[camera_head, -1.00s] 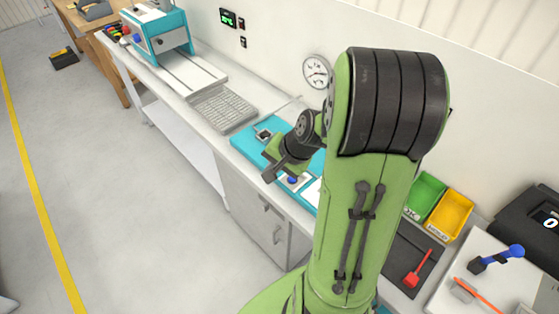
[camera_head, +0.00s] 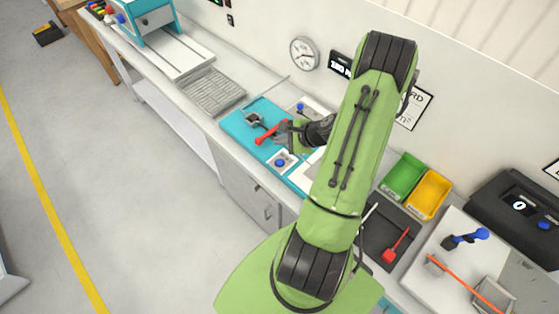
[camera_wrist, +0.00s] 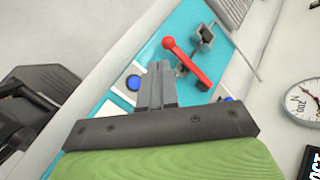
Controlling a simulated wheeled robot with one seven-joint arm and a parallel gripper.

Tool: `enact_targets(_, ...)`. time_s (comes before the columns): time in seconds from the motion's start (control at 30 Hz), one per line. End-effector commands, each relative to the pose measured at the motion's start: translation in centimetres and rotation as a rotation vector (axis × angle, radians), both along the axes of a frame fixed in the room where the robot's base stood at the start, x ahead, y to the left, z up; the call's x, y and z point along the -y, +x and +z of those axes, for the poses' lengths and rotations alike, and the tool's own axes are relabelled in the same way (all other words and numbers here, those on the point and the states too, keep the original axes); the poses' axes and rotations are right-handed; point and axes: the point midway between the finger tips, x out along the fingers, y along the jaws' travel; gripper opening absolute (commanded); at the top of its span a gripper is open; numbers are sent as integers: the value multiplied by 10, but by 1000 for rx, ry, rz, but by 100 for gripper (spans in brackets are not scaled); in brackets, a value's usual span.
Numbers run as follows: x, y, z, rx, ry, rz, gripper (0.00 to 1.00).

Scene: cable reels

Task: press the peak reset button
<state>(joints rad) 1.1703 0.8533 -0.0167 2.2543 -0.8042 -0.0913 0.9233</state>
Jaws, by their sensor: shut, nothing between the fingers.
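My gripper (camera_head: 285,137) is shut and empty over the teal plate (camera_head: 237,124); its fingers also show in the wrist view (camera_wrist: 157,72). A blue button (camera_head: 280,162) on a white square pad lies on the plate's front part, and shows left of my fingertips in the wrist view (camera_wrist: 133,82). A second blue button (camera_head: 300,106) stands near the wall, partly hidden by my gripper in the wrist view (camera_wrist: 226,100). A third blue button (camera_head: 545,225) is on the black display box. No peak reset label is readable. My fingers appear apart from every button.
A red-knobbed lever (camera_head: 268,131) with a metal clamp (camera_head: 254,119) stands beside my gripper. A round gauge (camera_head: 304,54) hangs on the wall. Green (camera_head: 401,178) and yellow (camera_head: 428,194) bins are to the right. A grey grille (camera_head: 215,92) lies left.

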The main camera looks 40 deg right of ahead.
Motion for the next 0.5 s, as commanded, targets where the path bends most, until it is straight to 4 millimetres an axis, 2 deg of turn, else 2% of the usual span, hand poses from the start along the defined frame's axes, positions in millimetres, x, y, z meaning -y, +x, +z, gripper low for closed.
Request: enact_targets(0.5,0,0,-78,0,0,2,0)
